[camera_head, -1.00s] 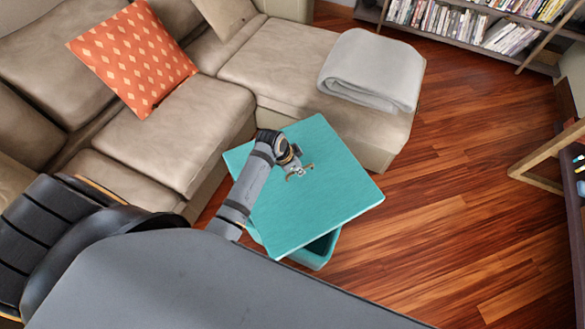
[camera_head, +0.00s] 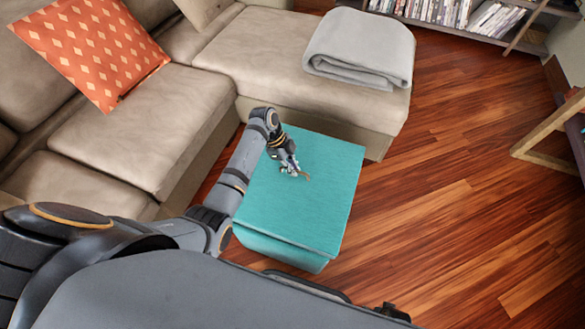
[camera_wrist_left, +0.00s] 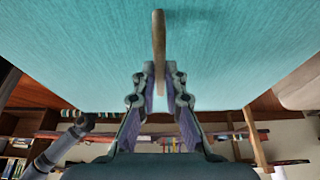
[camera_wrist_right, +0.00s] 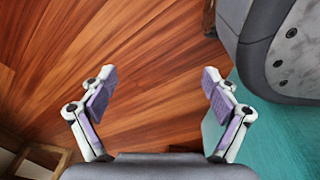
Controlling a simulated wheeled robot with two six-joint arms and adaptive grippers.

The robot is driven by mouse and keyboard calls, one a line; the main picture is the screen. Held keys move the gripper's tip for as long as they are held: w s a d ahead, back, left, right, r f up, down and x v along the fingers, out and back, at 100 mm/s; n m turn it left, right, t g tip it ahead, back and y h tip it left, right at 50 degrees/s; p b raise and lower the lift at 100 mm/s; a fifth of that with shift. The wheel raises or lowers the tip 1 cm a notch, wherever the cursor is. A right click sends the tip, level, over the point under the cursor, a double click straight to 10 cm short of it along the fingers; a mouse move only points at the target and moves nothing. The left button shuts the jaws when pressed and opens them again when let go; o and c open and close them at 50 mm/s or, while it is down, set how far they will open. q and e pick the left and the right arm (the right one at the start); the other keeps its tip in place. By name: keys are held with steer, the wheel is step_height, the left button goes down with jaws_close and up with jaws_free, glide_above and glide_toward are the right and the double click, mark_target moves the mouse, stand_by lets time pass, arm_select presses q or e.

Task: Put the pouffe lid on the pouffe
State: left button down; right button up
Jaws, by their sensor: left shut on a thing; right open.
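The teal pouffe lid (camera_head: 320,180) lies over the teal pouffe (camera_head: 280,253) in the head view, nearly lined up with it. Whether it sits fully down on every side I cannot tell. My left gripper (camera_head: 295,172) is at the middle of the lid, shut on its small wooden handle (camera_head: 307,176). The left wrist view shows the handle (camera_wrist_left: 159,45) between the fingers, with the lid (camera_wrist_left: 80,60) filling the upper part. My right gripper (camera_wrist_right: 160,85) is open and empty above the floor, with a teal surface (camera_wrist_right: 285,135) at the right of its view.
A beige sofa (camera_head: 150,120) with an orange cushion (camera_head: 90,48) and a folded grey blanket (camera_head: 358,50) stands behind and left of the pouffe. A bookshelf (camera_head: 480,22) is at the back right. The wooden floor (camera_head: 430,210) right of the pouffe is clear.

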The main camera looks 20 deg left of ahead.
mark_target(293, 178)
arm_select(q)
steer(key=shift+f+b, duration=0.4)
steer(key=shift+b, duration=0.05)
step_height(293, 178, down, 2)
steer(key=b, duration=0.2)
steer(key=shift+f+b, duration=0.25)
steer(key=shift+b, duration=0.1)
step_height(293, 178, down, 4)
steer(key=b, duration=0.3)
steer(key=shift+r, duration=0.25)
steer(key=shift+f, duration=0.35)
arm_select(e)
steer(key=w+a+r, duration=0.2)
steer(key=w+r, duration=0.2)
steer(key=r, duration=0.3)
steer(key=w+a+r, duration=0.2)
steer(key=w+r, duration=0.2)
steer(key=r, duration=0.3)
steer(key=shift+w+r+y, duration=0.2)
steer(key=shift+w+y, duration=0.1)
steer(key=shift+y, duration=0.1)
arm_select(q)
steer(key=shift+r+p, duration=0.1)
steer(key=shift+p, duration=0.35)
arm_select(e)
steer(key=shift+a+r, duration=0.1)
steer(key=shift+r, duration=0.55)
